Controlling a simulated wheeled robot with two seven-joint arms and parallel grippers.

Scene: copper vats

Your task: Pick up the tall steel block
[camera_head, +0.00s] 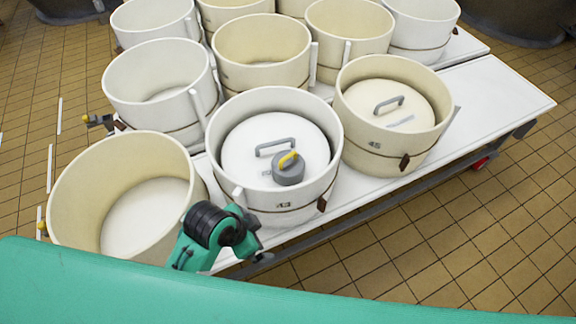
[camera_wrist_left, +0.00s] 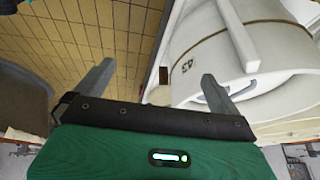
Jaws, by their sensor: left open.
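I cannot make out a tall steel block in either view. My left gripper (camera_wrist_left: 158,70) is open in the left wrist view, its two grey fingers apart with no object between them. The right finger is close to the outer wall of the vat marked 43 (camera_wrist_left: 205,50); I cannot tell whether they touch. In the head view my green and black left arm is at the near side of that vat (camera_head: 285,205), and its fingers cannot be made out. My right gripper is not in view.
A grey round weight with a yellow handle (camera_head: 288,170) sits on the lid (camera_head: 240,150) in vat 43. A lidded cream vat (camera_head: 385,155) stands to its right. An open, empty vat (camera_head: 110,200) is at left. The white table (camera_head: 500,95) has bare room at right.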

